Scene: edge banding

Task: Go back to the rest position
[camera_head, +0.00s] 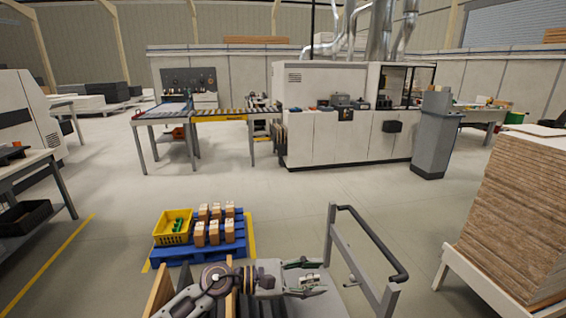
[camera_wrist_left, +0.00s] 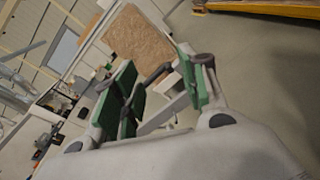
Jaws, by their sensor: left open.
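My left gripper (camera_head: 316,279) is at the bottom middle of the head view, over a grey cart (camera_head: 335,255) with a dark handle. Its fingers are apart and I see nothing between them. In the left wrist view the green-padded fingers (camera_wrist_left: 162,85) are also spread and empty. Part of the cart's handle seems to show behind them. My right gripper is in neither view.
A blue pallet (camera_head: 200,251) with a yellow crate (camera_head: 173,226) and several brown blocks lies beyond the cart. A tall board stack (camera_head: 520,200) stands at the right. An edge banding machine (camera_head: 340,135) stands at the back. Open floor lies between.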

